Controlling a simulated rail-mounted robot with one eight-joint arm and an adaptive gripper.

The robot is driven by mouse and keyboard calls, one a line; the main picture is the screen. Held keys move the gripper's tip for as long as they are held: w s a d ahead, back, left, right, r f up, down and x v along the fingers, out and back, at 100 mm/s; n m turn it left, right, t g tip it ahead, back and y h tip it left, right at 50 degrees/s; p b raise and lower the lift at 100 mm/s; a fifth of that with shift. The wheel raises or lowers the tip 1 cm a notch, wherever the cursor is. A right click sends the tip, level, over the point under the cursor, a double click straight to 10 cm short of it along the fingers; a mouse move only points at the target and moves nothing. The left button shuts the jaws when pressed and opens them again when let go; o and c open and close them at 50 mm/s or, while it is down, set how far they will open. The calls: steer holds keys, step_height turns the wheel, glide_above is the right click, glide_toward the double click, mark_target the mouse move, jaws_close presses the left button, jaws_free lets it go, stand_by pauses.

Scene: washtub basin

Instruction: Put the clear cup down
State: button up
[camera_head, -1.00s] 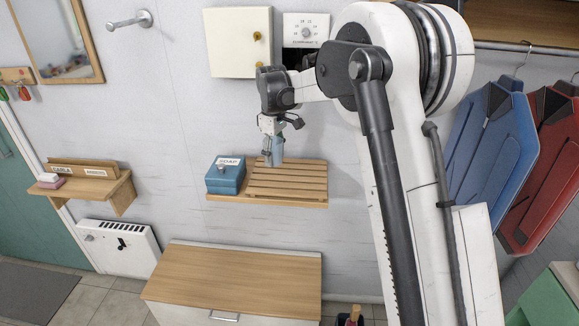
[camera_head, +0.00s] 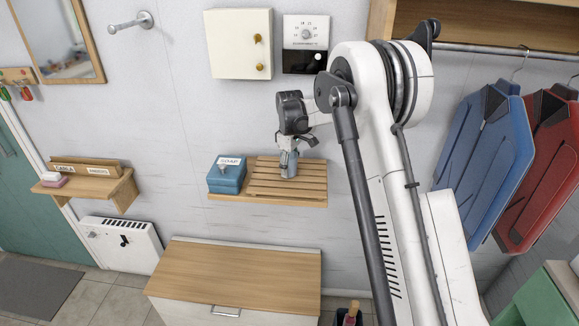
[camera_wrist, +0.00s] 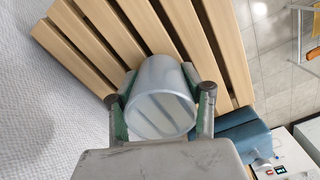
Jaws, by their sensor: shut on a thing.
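The clear cup (camera_wrist: 162,100) is between the two fingers of my gripper (camera_wrist: 160,112) in the wrist view, with slats showing through it. My gripper is shut on it. In the head view my gripper (camera_head: 289,160) is over the middle of the slatted wooden shelf (camera_head: 258,190), and the cup (camera_head: 289,167) shows small and pale below it. The slatted shelf (camera_wrist: 100,35) lies close behind the cup in the wrist view. I cannot tell whether the cup's base touches the slats.
A blue soap box (camera_head: 226,178) stands at the shelf's left end; it also shows in the wrist view (camera_wrist: 240,135). A wooden bench top (camera_head: 240,275) is below. A white cabinet (camera_head: 239,44) and a dial panel (camera_head: 306,42) hang above. The slats right of the cup are clear.

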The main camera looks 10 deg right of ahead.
steer(key=o, duration=0.8)
steer(key=shift+f, duration=0.2)
steer(key=o, duration=0.5)
steer(key=shift+r, duration=0.1)
